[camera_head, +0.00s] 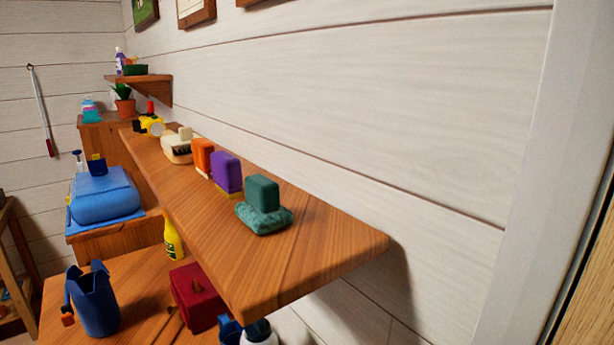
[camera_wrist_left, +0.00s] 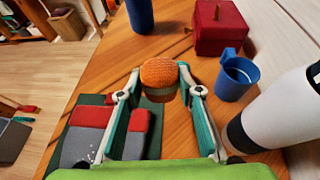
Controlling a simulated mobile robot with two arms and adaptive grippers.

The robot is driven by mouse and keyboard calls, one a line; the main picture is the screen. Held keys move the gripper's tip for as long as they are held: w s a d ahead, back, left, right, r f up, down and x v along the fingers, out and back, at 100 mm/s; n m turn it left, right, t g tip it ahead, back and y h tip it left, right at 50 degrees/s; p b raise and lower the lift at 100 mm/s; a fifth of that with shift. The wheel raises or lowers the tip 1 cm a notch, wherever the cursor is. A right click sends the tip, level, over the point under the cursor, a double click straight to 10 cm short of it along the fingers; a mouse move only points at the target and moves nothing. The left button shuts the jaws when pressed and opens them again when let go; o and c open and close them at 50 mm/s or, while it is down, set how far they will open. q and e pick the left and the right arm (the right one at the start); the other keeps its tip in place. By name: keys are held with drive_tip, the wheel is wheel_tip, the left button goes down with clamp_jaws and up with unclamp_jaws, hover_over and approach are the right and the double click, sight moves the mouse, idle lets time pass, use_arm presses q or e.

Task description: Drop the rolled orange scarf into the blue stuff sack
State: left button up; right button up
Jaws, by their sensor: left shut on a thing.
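The rolled orange scarf (camera_wrist_left: 158,74) is a knitted orange roll between the teal fingers of my left gripper (camera_wrist_left: 159,70) in the left wrist view. The gripper is shut on it, with the wooden table behind. The blue stuff sack (camera_head: 94,300) stands upright on the table at the lower left of the head view, with an orange toggle at its side. Part of the sack (camera_wrist_left: 140,14) shows beyond the scarf at the top of the wrist view; its opening is not visible there. The scarf is apart from the sack. My right gripper is not in view.
A red box (camera_head: 197,296) and a blue mug (camera_wrist_left: 237,76) stand right of the scarf in the wrist view. A grey and red item (camera_wrist_left: 88,130) lies at lower left. A wooden shelf (camera_head: 310,270) with several small items overhangs the table's far side.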

use_arm(q)
drive_tip(key=s+d+r+n+g+y, duration=0.1)
drive_tip(key=s+d+r, duration=0.1)
drive_tip(key=s+d, duration=0.1)
drive_tip(key=shift+s+d+n+y, duration=0.3)
drive_tip(key=shift+s+d+n, duration=0.1)
drive_tip(key=shift+s, duration=0.35)
